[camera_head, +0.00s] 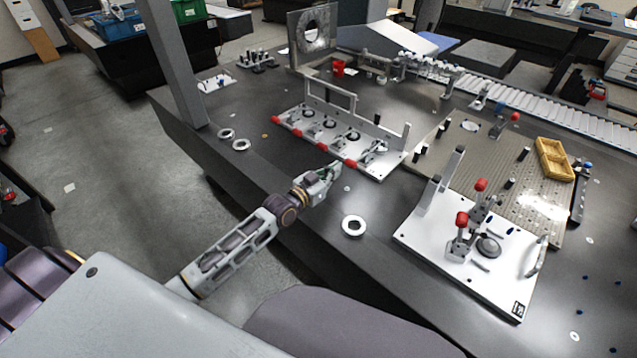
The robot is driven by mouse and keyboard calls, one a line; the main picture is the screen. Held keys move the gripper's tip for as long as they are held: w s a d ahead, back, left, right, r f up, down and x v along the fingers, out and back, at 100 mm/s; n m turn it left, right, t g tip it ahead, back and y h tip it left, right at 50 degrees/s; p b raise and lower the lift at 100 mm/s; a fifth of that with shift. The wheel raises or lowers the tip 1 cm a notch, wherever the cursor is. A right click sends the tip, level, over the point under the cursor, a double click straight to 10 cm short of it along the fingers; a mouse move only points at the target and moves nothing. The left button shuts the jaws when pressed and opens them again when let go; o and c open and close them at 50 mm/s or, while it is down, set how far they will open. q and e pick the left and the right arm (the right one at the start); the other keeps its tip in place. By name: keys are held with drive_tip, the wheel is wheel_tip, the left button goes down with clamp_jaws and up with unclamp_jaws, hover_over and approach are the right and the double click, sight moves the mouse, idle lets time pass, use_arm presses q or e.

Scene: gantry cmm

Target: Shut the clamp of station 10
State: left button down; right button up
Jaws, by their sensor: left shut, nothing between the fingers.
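My left gripper (334,171) is shut and empty, above the dark table at the front right end of a white fixture plate (385,166). That plate has a row of several clamps with red handles lying toward its front edge; the nearest red handle (349,163) is right by my fingertips, and I cannot tell whether they touch. A second white plate (425,238) at the right carries clamps with red knobs pointing up, one further back (481,185) and one in front (462,219). Its corner label (517,308) is too small to read surely, so I cannot tell which station is 10. My right gripper is out of view.
A white ring (354,226) lies on the table in front of my gripper. A perforated plate with a yellow tray (553,160) is at the right. A grey post (176,65) rises at the table's left edge. An upright plate with a round hole (312,37) stands behind.

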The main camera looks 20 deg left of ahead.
use_arm(q)
drive_tip(key=shift+v, duration=3.55)
